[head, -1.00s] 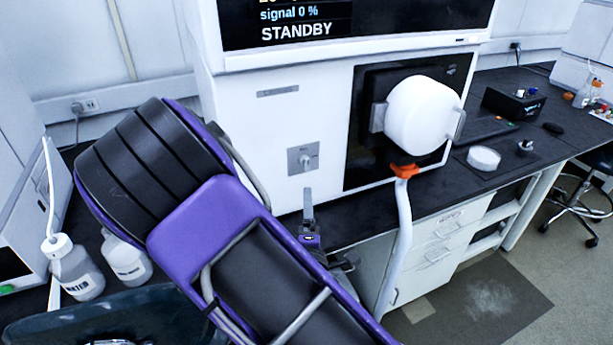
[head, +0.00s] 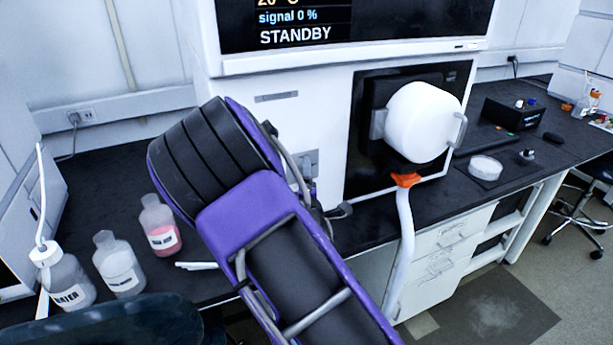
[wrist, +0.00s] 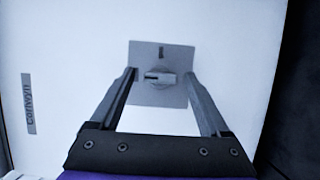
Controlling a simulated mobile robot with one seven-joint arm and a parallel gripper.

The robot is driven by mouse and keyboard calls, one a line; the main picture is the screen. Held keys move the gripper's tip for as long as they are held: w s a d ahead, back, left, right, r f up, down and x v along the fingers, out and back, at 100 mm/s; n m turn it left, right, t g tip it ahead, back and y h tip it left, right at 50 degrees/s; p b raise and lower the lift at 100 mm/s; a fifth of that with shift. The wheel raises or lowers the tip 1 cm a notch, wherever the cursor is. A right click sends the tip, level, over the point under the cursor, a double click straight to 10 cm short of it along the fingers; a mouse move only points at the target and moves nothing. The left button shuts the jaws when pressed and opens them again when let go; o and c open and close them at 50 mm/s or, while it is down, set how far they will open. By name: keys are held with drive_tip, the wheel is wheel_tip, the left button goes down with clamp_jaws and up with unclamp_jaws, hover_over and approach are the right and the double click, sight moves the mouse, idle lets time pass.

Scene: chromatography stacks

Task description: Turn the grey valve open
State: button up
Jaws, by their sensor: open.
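The grey valve (wrist: 160,78) is a small knob with a dark slot lying sideways, pointing left. It sits on a square grey plate (wrist: 170,95) on the white instrument front, with a short dark mark above the knob. My gripper (wrist: 161,74) is open in the wrist view, its two fingers on either side of the knob in the picture. Nothing is between the fingers, and I cannot tell how far the tips are from the plate. In the head view my arm hides most of the valve and gripper; only part of the plate (head: 311,158) shows.
A white round housing (head: 423,122) with an orange-collared tube (head: 404,220) stands out to the right of the valve. Several bottles, one with pink liquid (head: 162,228), stand on the dark bench at left. The display above reads STANDBY.

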drive_tip(key=shift+w, duration=0.1)
clamp_jaws()
idle(0.4)
drive_tip(key=shift+w+d+r+m+g+y+b, duration=0.15)
drive_tip(key=shift+m+g+y+b, duration=0.5)
drive_tip(key=shift+m, duration=1.6)
drive_tip(key=shift+s+d+r+m+g+y+b, duration=0.15)
drive_tip(key=shift+m+g+y, duration=0.95)
drive_tip(key=shift+m, duration=1.1)
drive_tip(key=shift+w+d+r+m+g+y+b, duration=0.15)
drive_tip(key=shift+m+g+y+b, duration=0.5)
drive_tip(key=shift+m, duration=1.6)
drive_tip(key=shift+a+f+g+y+p, duration=0.1)
drive_tip(key=shift+a+g+y+p, duration=0.05)
drive_tip(key=shift+g+y+p, duration=0.15)
